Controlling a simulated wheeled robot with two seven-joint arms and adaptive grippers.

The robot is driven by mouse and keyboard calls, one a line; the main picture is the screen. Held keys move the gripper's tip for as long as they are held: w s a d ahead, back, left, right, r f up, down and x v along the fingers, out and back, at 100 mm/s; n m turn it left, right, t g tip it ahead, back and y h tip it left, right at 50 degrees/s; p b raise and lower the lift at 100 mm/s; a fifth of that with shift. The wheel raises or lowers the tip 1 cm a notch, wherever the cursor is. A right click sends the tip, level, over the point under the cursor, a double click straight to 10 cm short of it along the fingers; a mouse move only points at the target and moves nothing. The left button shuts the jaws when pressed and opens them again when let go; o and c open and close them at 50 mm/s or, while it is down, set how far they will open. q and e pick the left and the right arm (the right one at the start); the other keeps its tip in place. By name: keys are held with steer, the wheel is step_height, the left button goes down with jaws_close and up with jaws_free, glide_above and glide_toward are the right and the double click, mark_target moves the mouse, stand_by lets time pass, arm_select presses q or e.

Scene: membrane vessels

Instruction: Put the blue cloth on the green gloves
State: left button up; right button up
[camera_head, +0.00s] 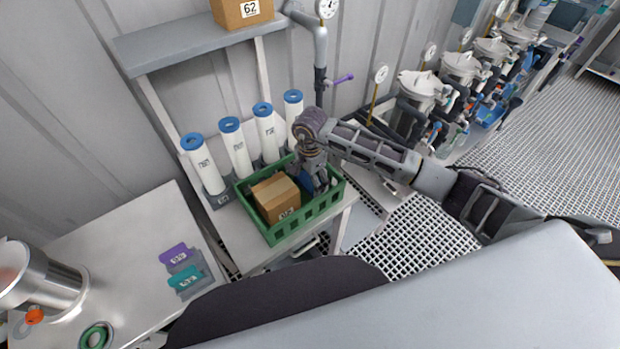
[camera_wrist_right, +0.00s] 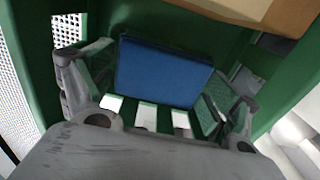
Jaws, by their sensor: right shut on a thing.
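The blue cloth (camera_wrist_right: 163,72) is a folded, block-like blue piece in the green crate. In the head view, only a little of it (camera_head: 306,179) shows beside my gripper. My right gripper (camera_head: 318,186) reaches down into the right part of the crate and is shut on the blue cloth. In the wrist view, the fingers of my right gripper (camera_wrist_right: 157,82) are on either side of the cloth. The green gloves (camera_head: 186,280) look like a flat teal piece with a white label, lying on the metal table at left. My left gripper is not in view.
The green crate (camera_head: 273,234) also holds a cardboard box (camera_head: 277,197). Several white cylinders with blue caps (camera_head: 235,147) stand behind it. A purple labelled piece (camera_head: 177,255) lies beside the gloves. The metal table (camera_head: 130,235) bears a steel vessel (camera_head: 45,283) and a green ring (camera_head: 95,337).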

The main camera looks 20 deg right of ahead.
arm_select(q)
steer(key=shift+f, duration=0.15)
arm_select(e)
steer(key=shift+f, duration=0.1)
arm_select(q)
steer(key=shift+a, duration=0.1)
arm_select(e)
steer(key=o, duration=0.7)
steer(key=shift+r, duration=0.2)
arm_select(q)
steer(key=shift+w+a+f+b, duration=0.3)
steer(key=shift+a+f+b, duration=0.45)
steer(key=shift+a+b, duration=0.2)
arm_select(e)
step_height(320, 180, up, 12)
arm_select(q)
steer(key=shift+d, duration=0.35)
